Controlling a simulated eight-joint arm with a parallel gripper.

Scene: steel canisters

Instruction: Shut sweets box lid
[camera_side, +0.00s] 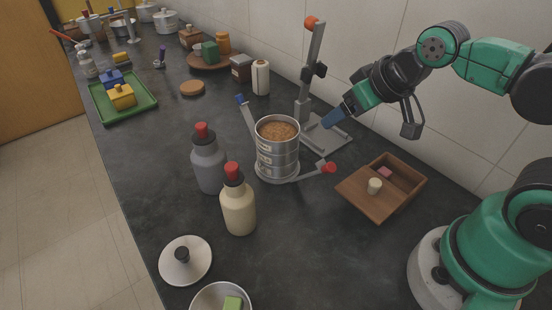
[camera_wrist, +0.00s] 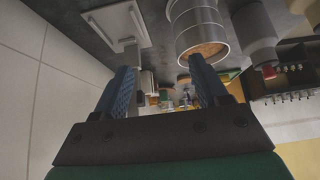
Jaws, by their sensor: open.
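The sweets box (camera_side: 407,207) is a brown wooden box on the counter at the right in the side view. Its wooden lid (camera_side: 357,190), with a pale round knob (camera_side: 374,186), covers the near-left part. The far-right part is uncovered and shows a pink sweet (camera_side: 385,172) inside. My gripper (camera_side: 328,124) is open and empty, up and to the left of the box, near the grey stand. In the wrist view its two blue fingers (camera_wrist: 162,64) are spread with nothing between them. The box does not show in the wrist view.
A steel canister (camera_side: 280,152) with brown contents stands left of the box; it also shows in the wrist view (camera_wrist: 203,35). A grey upright stand (camera_side: 309,75) rises behind it. Two bottles (camera_side: 239,205) stand to the left. The tiled wall runs close behind.

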